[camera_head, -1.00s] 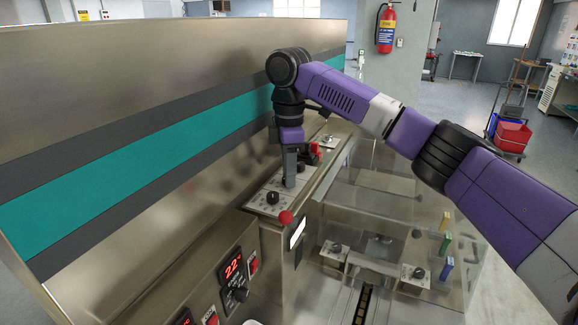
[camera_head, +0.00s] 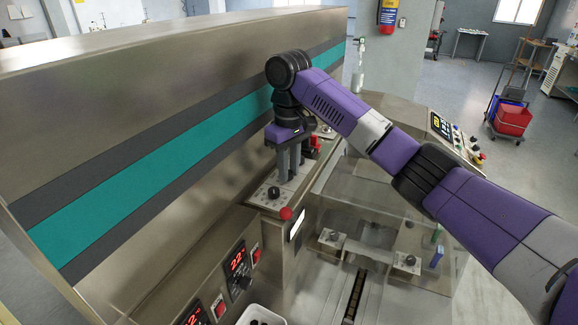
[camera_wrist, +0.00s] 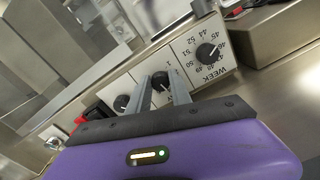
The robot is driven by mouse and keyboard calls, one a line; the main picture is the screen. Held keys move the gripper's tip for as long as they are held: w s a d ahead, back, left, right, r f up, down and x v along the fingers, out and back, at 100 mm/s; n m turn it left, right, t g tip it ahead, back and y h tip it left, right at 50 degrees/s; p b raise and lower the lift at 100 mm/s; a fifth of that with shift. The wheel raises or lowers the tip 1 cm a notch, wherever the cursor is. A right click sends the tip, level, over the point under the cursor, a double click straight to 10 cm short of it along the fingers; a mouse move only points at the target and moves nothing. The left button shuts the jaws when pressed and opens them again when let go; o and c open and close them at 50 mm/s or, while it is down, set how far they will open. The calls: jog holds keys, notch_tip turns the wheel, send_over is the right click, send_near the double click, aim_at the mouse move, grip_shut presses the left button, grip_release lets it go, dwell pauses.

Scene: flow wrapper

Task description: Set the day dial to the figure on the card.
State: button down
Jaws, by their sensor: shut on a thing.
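My gripper (camera_head: 288,178) points down at the dial panel (camera_head: 262,198) on the machine. In the wrist view its fingers (camera_wrist: 159,76) are closed on the sides of a black knob (camera_wrist: 160,82), the middle one of three in a row. I cannot make out a card with a legible figure.
A red mushroom button (camera_head: 285,213) sits in front of the panel. Red parts (camera_head: 313,146) stand close behind my gripper. The tall steel housing (camera_head: 130,155) rises close on the left. Clear guards (camera_head: 360,195) cover the line on the right.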

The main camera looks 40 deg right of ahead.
jog(key=m, duration=0.5)
jog(key=shift+a+m, duration=0.1)
jog(key=shift+m, duration=2.3)
jog(key=c, duration=1.2)
grip_release()
jog(key=shift+o, duration=0.2)
jog(key=shift+r, duration=0.1)
jog(key=shift+r, duration=3.8)
